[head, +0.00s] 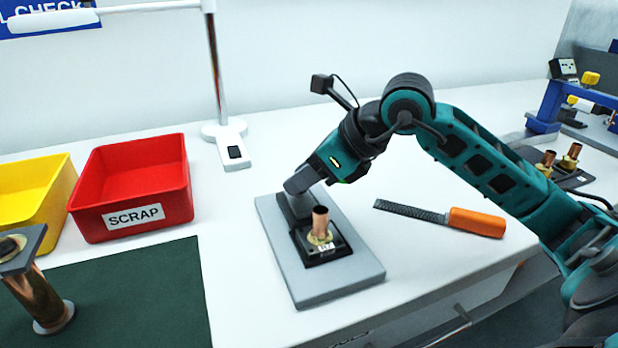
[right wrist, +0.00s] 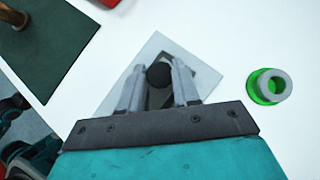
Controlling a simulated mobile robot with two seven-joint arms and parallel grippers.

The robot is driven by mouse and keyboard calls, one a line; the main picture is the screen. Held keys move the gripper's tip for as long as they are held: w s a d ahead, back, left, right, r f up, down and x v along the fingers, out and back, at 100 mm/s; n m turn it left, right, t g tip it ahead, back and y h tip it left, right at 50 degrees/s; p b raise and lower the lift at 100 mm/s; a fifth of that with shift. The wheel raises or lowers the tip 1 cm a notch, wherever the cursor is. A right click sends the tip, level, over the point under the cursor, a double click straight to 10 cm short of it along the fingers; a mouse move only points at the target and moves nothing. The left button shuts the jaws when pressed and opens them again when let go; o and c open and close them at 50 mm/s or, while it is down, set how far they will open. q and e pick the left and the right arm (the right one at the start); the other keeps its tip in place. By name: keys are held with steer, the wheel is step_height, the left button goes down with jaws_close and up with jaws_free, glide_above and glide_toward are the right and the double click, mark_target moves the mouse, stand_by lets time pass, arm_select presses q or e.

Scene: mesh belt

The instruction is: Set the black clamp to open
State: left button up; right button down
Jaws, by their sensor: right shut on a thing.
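The black clamp (head: 296,206) stands at the back of a small grey base plate (head: 275,262) on the white table. My right gripper (head: 299,182) is over it from above and hides most of it. In the right wrist view, the black round top of the clamp (right wrist: 158,75) sits between the two fingers of my right gripper (right wrist: 157,82), which is shut on it. In front of the clamp, a copper tube (head: 320,222) stands upright in a black labelled holder (head: 331,251). I cannot tell the clamp's setting. My left gripper is not in view.
A file with an orange handle (head: 476,222) lies right of the plate. A red SCRAP bin (head: 135,178), a yellow bin (head: 38,200) and a lamp stand (head: 225,135) are left and behind. A copper part (head: 40,300) stands on the green mat (head: 150,290).

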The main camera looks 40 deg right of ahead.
steer(key=shift+w+d+r, duration=0.1)
steer(key=shift+w+d, duration=0.05)
steer(key=c, duration=0.8)
jaws_free()
steer(key=shift+w, duration=0.1)
steer(key=b+v, duration=0.1)
steer(key=v, duration=1.1)
steer(key=shift+s+r+b, duration=0.25)
steer(key=shift+s+b, duration=0.1)
steer(key=shift+b, duration=0.05)
